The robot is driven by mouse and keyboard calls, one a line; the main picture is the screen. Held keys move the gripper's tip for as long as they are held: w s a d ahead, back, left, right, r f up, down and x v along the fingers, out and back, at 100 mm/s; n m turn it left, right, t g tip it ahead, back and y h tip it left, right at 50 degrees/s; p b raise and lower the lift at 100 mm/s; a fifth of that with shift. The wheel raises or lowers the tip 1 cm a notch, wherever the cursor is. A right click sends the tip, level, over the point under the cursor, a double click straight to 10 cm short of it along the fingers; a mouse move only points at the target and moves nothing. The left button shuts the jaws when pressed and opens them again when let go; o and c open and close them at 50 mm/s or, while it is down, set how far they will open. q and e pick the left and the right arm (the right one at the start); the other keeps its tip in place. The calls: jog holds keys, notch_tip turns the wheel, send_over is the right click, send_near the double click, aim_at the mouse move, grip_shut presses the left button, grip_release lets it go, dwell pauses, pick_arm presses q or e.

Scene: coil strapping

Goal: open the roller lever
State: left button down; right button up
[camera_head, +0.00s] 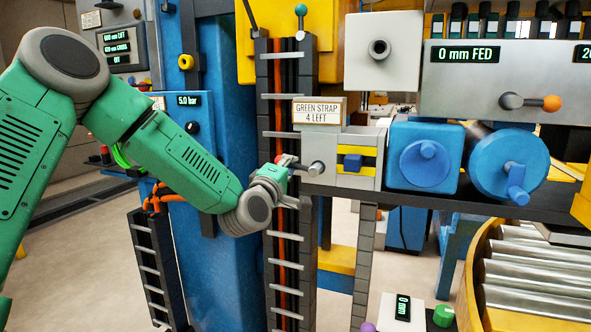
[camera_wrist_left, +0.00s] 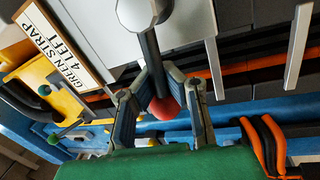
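A lever with a grey hub (camera_head: 316,168) and a red ball end sits on the grey unit under the "GREEN STRAP 4 LEFT" sign (camera_head: 318,112). In the left wrist view its rod (camera_wrist_left: 150,48) runs down between the fingers, with the red ball (camera_wrist_left: 165,108) nearer the palm. My left gripper (camera_head: 285,165) is at this lever; its fingers (camera_wrist_left: 160,76) lie on both sides of the rod and look closed on it. Another lever, with an orange ball (camera_head: 552,103), sticks out to the right from the "0 mm FED" panel. My right gripper is not in view.
A dark ladder-like strap track (camera_head: 283,90) rises behind my gripper. A roller conveyor (camera_head: 535,270) curves at the lower right. Orange hoses (camera_head: 160,198) hang by the blue column.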

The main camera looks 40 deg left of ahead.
pick_arm(q)
jog(key=shift+a+f, duration=0.15)
jog(key=shift+a, duration=0.15)
jog(key=c, duration=1.4)
grip_release()
jog(key=shift+s+a, duration=0.1)
jog(key=shift+s, duration=0.05)
jog(key=shift+s+a+f, duration=0.1)
jog(key=shift+a, duration=0.2)
jog(key=v, duration=1.2)
jog(key=shift+f, duration=0.1)
jog(key=shift+d, duration=0.25)
